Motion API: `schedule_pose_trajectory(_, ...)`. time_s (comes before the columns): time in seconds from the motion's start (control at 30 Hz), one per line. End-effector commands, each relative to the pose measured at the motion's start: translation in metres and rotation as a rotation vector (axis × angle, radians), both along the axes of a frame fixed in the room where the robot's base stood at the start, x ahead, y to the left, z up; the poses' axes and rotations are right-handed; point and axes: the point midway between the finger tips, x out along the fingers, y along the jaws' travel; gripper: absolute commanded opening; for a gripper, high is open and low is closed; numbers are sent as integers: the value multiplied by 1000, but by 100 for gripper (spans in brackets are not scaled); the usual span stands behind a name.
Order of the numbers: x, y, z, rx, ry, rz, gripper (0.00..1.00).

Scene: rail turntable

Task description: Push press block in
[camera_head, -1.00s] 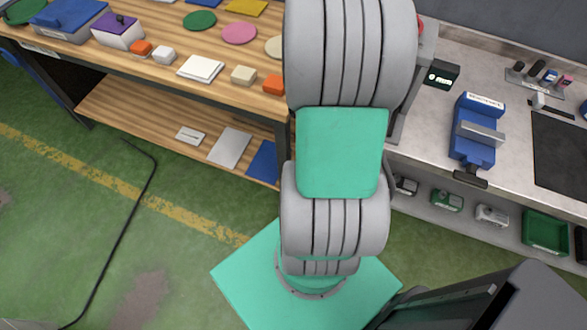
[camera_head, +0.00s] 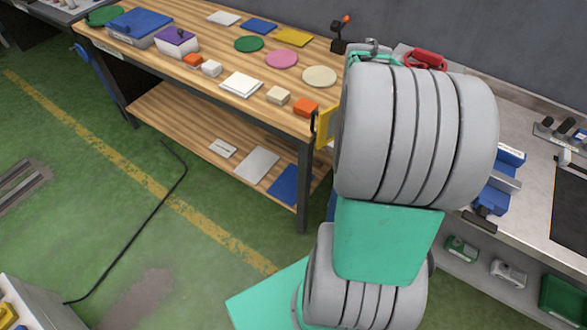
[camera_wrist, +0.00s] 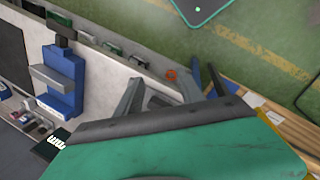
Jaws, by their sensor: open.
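No part can be named for certain as the press block. A blue vise-like device (camera_head: 498,182) with a grey jaw stands on the grey bench at the right, partly behind my arm. It also shows at the left of the wrist view (camera_wrist: 63,80), apart from my gripper. My gripper (camera_wrist: 160,92) is open in the wrist view, its grey fingers over the bench edge with nothing seen held between them. In the head view my arm's thick grey links hide most of the gripper and the bench around it.
A wooden table (camera_head: 195,75) at left bears coloured discs, plates and small blocks. A yellow part (camera_head: 325,127) shows at its right end, beside my arm. A red item (camera_head: 425,59) lies behind the arm. A black box (camera_wrist: 50,146) sits on the bench.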

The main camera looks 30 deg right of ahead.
Motion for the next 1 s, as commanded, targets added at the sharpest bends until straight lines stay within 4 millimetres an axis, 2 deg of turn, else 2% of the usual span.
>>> schedule_pose_trajectory(0.13,15,31,-4,3,-73,-43,45)
schedule_pose_trajectory(0.4,39,91,-4,31,-178,-23,45)
schedule_pose_trajectory(0.8,62,180,11,81,-309,155,45)
schedule_pose_trajectory(1.0,66,212,18,97,-353,246,45)
